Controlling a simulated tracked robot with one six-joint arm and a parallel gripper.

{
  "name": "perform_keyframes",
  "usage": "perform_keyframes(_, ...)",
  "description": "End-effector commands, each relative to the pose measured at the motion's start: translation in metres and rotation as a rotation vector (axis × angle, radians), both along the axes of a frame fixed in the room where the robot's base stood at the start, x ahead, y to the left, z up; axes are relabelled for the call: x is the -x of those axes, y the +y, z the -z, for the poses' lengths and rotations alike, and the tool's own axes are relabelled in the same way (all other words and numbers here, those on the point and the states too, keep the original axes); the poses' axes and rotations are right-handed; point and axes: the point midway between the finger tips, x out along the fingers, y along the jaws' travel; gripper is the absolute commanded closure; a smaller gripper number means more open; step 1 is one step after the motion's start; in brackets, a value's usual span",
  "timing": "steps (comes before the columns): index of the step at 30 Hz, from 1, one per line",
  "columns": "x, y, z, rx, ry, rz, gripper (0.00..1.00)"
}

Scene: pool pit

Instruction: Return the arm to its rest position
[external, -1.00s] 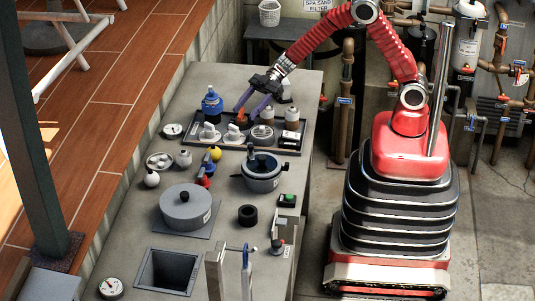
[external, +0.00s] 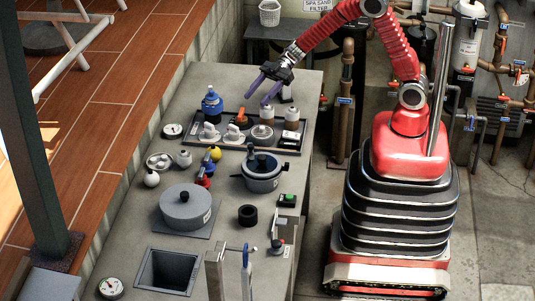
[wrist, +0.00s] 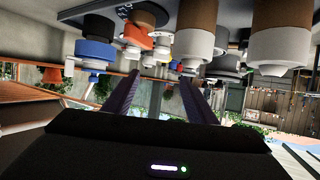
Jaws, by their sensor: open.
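My gripper (external: 261,90) is open and empty in the external view, with its two purple fingers apart. It hangs in the air above the dark tray (external: 228,131) at the far end of the counter. The fingers also show in the wrist view (wrist: 155,98), with nothing between them. That view appears upside down, with the counter items along its top. My red arm (external: 340,28) reaches left from my base and bends down to the gripper.
The tray holds a blue bottle (external: 212,102), an orange-topped item (external: 241,118), white pieces and brown-and-white jars (external: 291,118). A lidded grey pot (external: 262,172), a grey round vessel (external: 186,207) and a square opening (external: 168,270) lie nearer. A side table (external: 281,32) stands behind.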

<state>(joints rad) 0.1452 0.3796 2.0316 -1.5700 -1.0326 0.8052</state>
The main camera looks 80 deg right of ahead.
Motion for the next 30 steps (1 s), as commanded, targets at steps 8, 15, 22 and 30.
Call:
perform_keyframes(8, -0.015, -0.013, -0.024, 0.045, -0.066, 0.108, 0.48)
perform_keyframes(15, -0.032, -0.052, -0.072, 0.144, -0.165, 0.36, 0.48)
perform_keyframes(22, -0.023, -0.098, -0.112, 0.23, -0.196, 0.603, 0.48)
perform_keyframes(30, 0.018, -0.147, -0.139, 0.308, -0.139, 0.849, 0.48)
